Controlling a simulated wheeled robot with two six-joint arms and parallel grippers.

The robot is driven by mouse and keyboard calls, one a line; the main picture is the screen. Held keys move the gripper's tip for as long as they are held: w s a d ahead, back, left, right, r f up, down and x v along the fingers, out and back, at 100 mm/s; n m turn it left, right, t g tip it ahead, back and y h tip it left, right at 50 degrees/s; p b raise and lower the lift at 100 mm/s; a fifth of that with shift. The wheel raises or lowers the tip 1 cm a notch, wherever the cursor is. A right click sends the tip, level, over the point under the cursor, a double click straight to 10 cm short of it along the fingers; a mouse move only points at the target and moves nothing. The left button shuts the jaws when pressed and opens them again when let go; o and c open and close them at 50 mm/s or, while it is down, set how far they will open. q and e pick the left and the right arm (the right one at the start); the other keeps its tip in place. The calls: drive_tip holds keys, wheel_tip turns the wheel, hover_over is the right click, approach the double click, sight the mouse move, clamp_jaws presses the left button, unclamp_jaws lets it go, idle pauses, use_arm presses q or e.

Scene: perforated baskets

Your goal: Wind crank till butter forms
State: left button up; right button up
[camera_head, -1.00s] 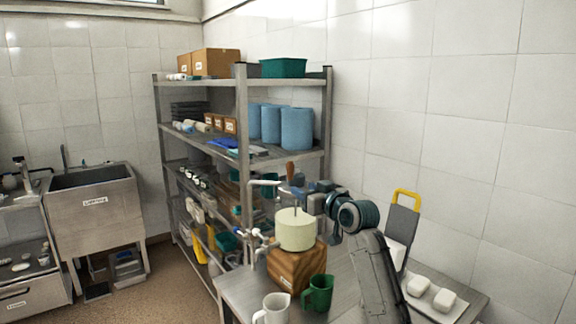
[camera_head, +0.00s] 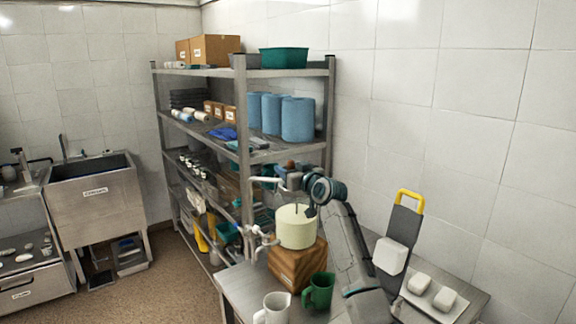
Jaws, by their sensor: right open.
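A cream-coloured drum (camera_head: 296,228) stands upright on a wooden block (camera_head: 297,266) on the metal table. A pale bent crank rod (camera_head: 266,180) shows above the drum, with a brown knob (camera_head: 290,164) near its upper end. My right gripper (camera_head: 289,174) is open at the brown knob, above the drum; its fingers overlap the knob, and I cannot tell if they touch it. The inside of the drum is hidden, so no butter shows. My left gripper is not in view.
A white jug (camera_head: 273,309) and a green jug (camera_head: 319,291) stand in front of the block. A white tray (camera_head: 434,302) with white blocks and a yellow-handled board (camera_head: 405,223) are at right. A metal shelf (camera_head: 240,150) stands close behind.

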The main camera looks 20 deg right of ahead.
drive_tip(key=shift+w+a+r, duration=0.1)
drive_tip(key=shift+w+a, duration=0.05)
drive_tip(key=shift+a, duration=0.05)
